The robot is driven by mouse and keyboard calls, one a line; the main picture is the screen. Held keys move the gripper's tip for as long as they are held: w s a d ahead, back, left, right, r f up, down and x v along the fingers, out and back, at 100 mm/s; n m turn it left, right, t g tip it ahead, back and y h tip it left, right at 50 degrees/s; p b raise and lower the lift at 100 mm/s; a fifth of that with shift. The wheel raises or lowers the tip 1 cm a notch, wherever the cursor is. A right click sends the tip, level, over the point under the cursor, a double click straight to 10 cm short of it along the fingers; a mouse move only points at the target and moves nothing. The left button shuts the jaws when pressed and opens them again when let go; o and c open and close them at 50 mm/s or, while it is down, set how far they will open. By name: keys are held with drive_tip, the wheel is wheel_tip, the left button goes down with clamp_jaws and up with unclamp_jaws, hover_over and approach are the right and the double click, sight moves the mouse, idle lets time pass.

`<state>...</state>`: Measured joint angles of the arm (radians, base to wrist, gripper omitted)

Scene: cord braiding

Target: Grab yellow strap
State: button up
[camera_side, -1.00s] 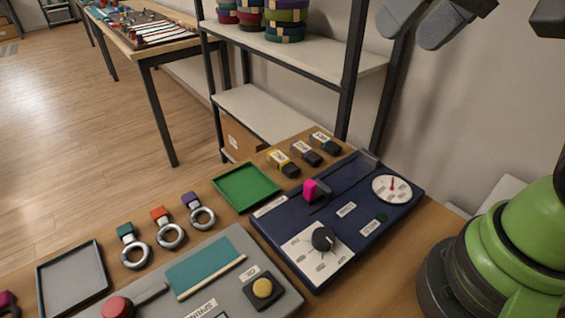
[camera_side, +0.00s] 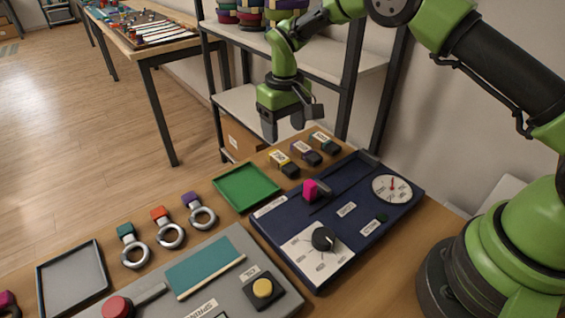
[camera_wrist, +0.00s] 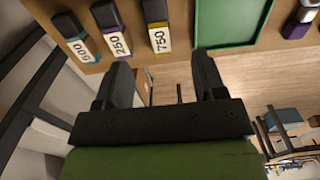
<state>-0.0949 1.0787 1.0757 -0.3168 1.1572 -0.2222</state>
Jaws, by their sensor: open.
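The yellow strap (camera_side: 282,160) is a yellow band with a white label around a small dark block at the back of the table, nearest the green tray of three such blocks. In the wrist view the yellow strap (camera_wrist: 158,36) has a label reading 750 and lies ahead of the gap between my fingers. My gripper (camera_side: 284,128) is above and just behind the blocks, pointing down, open and empty. Its two fingers show apart in the wrist view (camera_wrist: 161,72). Nothing touches the yellow strap.
A purple block (camera_side: 306,153) and a teal block (camera_side: 324,142) sit close beside it on the right. A green tray (camera_side: 219,183) lies to the left. A navy panel (camera_side: 271,226) with a pink knob (camera_side: 311,190) is in front. A shelf post (camera_side: 350,85) stands behind.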

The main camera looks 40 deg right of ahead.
hover_over(288, 163)
drive_tip(key=f, duration=0.4)
drive_tip(key=shift+w+a+f, duration=0.15)
drive_tip(key=shift+w, duration=0.2)
drive_tip(key=f, duration=0.5)
drive_tip(key=shift+s, duration=0.4)
drive_tip(key=shift+c, duration=0.5)
drive_tip(key=c, duration=0.9)
